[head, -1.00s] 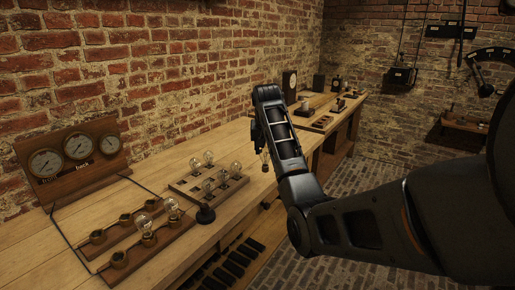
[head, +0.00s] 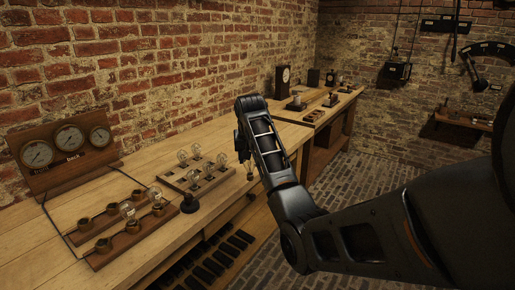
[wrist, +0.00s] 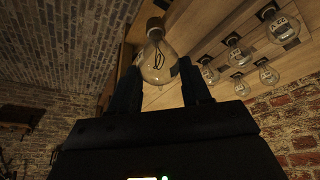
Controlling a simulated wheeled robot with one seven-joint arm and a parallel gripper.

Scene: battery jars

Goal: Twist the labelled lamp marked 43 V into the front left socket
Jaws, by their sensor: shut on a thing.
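My gripper (head: 244,156) is over the front side of the bench, right of the lamp rack, partly hidden behind my own arm. In the wrist view it is shut on a clear glass lamp (wrist: 158,62) with a metal base, held between the two fingers. I cannot read a label on it. Two wooden socket boards lie at the left of the bench. On the front board, the front left socket (head: 103,245) is empty. The middle and right sockets of that board hold lamps (head: 127,209) (head: 154,194). The back board's sockets (head: 84,224) look empty.
A wooden rack (head: 172,180) with several lamps stands between the boards and my gripper. A three-dial gauge panel (head: 68,155) stands behind the sockets. Bare bench top lies behind the rack.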

